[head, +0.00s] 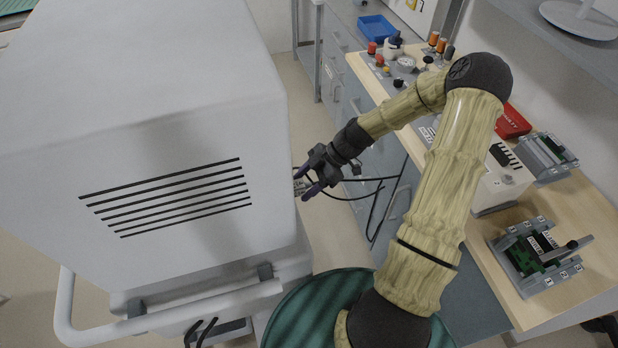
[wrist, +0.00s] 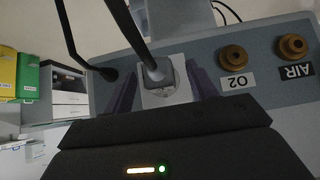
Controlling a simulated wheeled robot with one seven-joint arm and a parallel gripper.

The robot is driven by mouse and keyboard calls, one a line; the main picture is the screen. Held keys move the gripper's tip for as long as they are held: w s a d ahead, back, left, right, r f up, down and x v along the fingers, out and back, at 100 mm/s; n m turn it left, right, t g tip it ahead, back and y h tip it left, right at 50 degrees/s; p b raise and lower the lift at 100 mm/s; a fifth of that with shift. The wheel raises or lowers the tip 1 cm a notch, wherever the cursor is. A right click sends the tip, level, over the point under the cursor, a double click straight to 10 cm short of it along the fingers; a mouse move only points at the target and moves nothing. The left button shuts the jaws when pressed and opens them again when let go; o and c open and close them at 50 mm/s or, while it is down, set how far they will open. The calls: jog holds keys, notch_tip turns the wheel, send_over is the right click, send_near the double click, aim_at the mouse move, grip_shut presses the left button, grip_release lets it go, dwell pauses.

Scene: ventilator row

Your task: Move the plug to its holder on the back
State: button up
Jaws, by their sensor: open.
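The grey plug (wrist: 157,73) sits at a white square plate (wrist: 178,92) on the grey panel of the ventilator (wrist: 218,92), its dark cable running up out of the wrist view. My gripper (wrist: 163,92) is open, with one purple finger on each side of the plug. I cannot tell whether either finger touches it. In the head view my gripper (head: 306,184) is at the right side of the large white ventilator (head: 150,110). The plug is too small to make out there. I cannot clearly identify the holder in either view.
Brass O2 (wrist: 232,58) and AIR (wrist: 291,47) fittings stick out right of the plug. A second black cable (wrist: 70,45) meets the panel on the left. In the head view, a cluttered workbench (head: 512,282) stands right, with a narrow floor gap between it and the ventilator.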

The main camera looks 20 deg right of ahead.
jog(key=b+v, duration=0.1)
jog(key=v, duration=1.6)
jog(key=shift+s+d+r, duration=0.1)
jog(key=shift+r, duration=0.05)
jog(key=s+a+r+m+t+h+p, duration=0.1)
jog(key=s+a+r+m+h+p, duration=0.1)
jog(key=m, duration=0.7)
jog(key=s+a+r+m+t+h+p, duration=0.2)
jog(key=s+a+r+m+h, duration=0.2)
jog(key=s+a+m, duration=0.5)
jog(key=s+h, duration=0.2)
jog(key=shift+s+a+h, duration=0.25)
jog(key=shift+a+h, duration=0.05)
jog(key=shift+h, duration=0.1)
